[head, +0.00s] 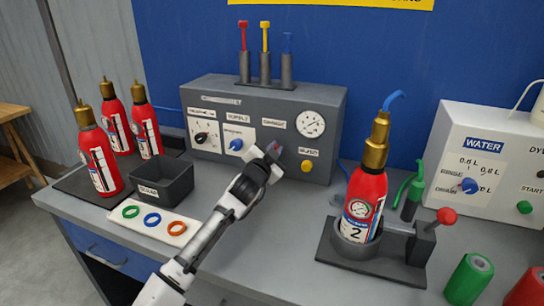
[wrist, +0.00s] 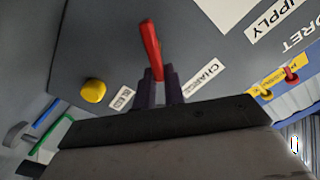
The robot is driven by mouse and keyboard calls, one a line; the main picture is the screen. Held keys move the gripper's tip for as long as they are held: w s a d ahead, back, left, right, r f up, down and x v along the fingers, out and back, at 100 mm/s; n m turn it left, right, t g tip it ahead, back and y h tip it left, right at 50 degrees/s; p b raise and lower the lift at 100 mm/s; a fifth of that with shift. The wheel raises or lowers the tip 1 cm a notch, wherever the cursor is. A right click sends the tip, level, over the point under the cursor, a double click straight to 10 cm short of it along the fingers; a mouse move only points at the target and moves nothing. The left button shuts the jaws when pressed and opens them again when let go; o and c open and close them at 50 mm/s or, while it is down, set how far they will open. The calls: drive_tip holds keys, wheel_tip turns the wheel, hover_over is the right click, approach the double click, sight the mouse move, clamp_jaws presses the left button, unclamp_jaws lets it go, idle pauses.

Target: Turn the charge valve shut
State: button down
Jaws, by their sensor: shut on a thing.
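The charge valve has a red lever (wrist: 151,45) on the grey panel front, beside the CHARGE label (wrist: 201,78) in the wrist view. My gripper (wrist: 160,80) is shut on this lever, with a dark finger on each side of its lower part. In the head view my gripper (head: 272,152) is at the panel's right half, below the gauge (head: 311,124), and hides most of the valve. The grey charging panel (head: 225,101) stands at the back of the bench.
A yellow bleed button (head: 307,166) is just right of my gripper, and a blue supply knob (head: 236,145) is left. Extinguisher 2 (head: 367,188) stands in a holder with a red-knobbed lever (head: 446,216). A scrap bin (head: 163,181) and ring tray (head: 116,227) lie left.

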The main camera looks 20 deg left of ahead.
drive_tip(key=shift+d+f+m+b, duration=0.2)
drive_tip(key=shift+f+m+b, duration=0.3)
drive_tip(key=shift+m, duration=1.15)
drive_tip(key=shift+d+f+m+b, duration=0.2)
drive_tip(key=shift+m+b, duration=0.5)
drive_tip(key=shift+m, duration=1)
drive_tip(key=shift+d+f+m+b, duration=0.15)
drive_tip(key=shift+f+m+b, duration=0.4)
drive_tip(key=shift+m, duration=1.1)
drive_tip(key=shift+r, duration=0.1)
drive_tip(key=c, duration=1.5)
unclamp_jaws()
drive_tip(key=s+b, duration=0.1)
drive_tip(key=s, duration=0.3)
drive_tip(key=s+b, duration=0.1)
drive_tip(key=s, duration=0.9)
drive_tip(key=shift+a+b, duration=0.25)
drive_tip(key=shift+b, duration=0.15)
drive_tip(key=shift+w, duration=0.1)
